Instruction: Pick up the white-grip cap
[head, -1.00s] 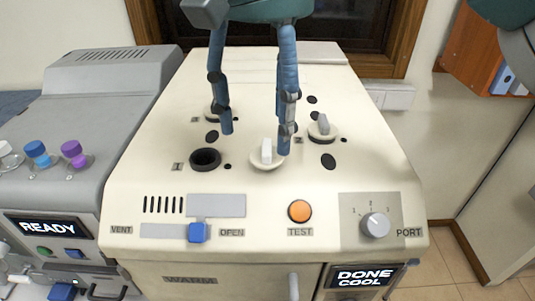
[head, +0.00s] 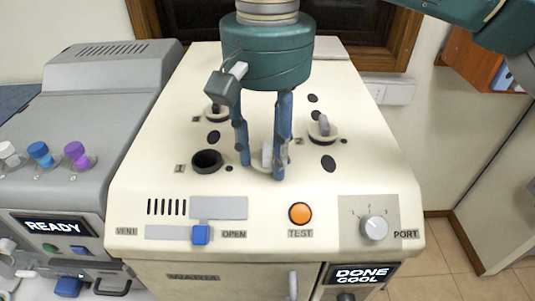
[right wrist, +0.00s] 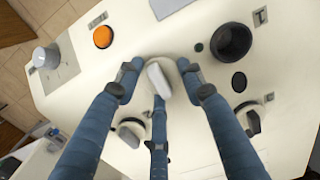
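The white-grip cap (head: 267,157) sits on the cream machine's sloped top (head: 365,170), left of the TEST button. It has an upright white grip on a round pale base. My right gripper (head: 262,165) is lowered over it from above, its blue fingers spread around the grip. In the right wrist view the white grip (right wrist: 158,82) lies between the fingertips (right wrist: 158,78), with gaps visible at the sides. The near finger hides part of the cap in the head view. My left gripper is not in view.
An empty black-rimmed port (head: 207,162) is left of the cap. A grey-grip cap (head: 323,128) stands behind right, another cap (head: 214,112) behind left. The orange TEST button (head: 300,213), blue slider (head: 200,235) and dial (head: 374,228) are in front. Coloured caps stand on the grey machine (head: 110,90).

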